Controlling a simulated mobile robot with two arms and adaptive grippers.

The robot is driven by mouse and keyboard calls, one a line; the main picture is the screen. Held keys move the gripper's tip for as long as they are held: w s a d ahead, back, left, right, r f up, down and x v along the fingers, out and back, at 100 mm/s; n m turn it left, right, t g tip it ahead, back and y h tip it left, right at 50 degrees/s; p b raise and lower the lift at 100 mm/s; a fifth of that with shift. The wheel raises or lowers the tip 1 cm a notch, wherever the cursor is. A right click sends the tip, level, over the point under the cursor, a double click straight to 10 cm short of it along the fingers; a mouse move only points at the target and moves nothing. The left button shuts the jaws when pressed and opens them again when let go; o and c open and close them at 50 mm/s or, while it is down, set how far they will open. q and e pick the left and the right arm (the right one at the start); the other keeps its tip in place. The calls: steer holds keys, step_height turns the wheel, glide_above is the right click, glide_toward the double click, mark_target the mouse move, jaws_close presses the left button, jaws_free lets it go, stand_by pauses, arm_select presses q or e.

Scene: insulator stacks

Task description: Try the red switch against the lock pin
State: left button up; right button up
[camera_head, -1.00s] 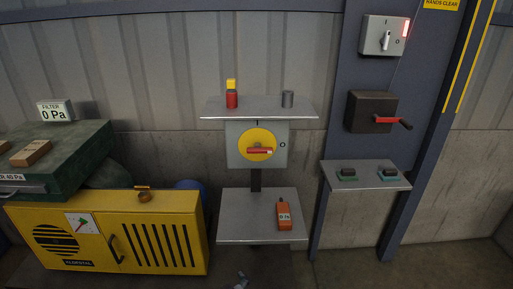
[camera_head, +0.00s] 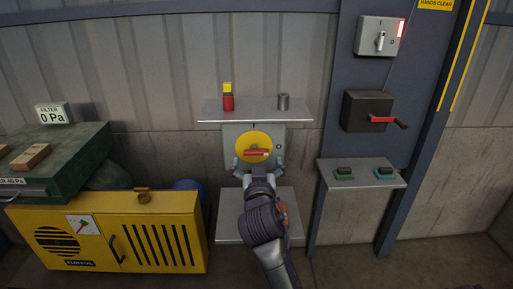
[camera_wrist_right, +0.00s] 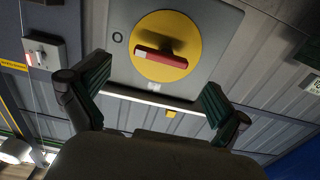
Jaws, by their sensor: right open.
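The red switch (camera_head: 257,153) is a red bar handle on a yellow disc (camera_head: 243,141), set in a grey box (camera_head: 230,130) below the upper shelf. In the right wrist view the red handle (camera_wrist_right: 160,56) lies across the yellow disc, slightly tilted. My right gripper (camera_head: 258,163) is open in front of the box, its fingers spread either side of the disc's lower part. In the wrist view the two fingers (camera_wrist_right: 152,95) frame the handle from below, touching nothing visible. I cannot make out a lock pin clearly. My left gripper is not in view.
An upper shelf (camera_head: 256,115) holds a red and yellow padlock-like piece (camera_head: 228,102) and a grey cylinder (camera_head: 284,101). My right arm partly hides the lower shelf (camera_head: 228,226) and an orange device (camera_head: 284,212). A grey column at right bears a red-handled black box (camera_head: 367,111).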

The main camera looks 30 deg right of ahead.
mark_target(257, 153)
steer(key=p+x, duration=0.1)
steer(key=x, duration=0.4)
steer(key=shift+w+d, duration=0.1)
steer(key=shift+w, duration=0.25)
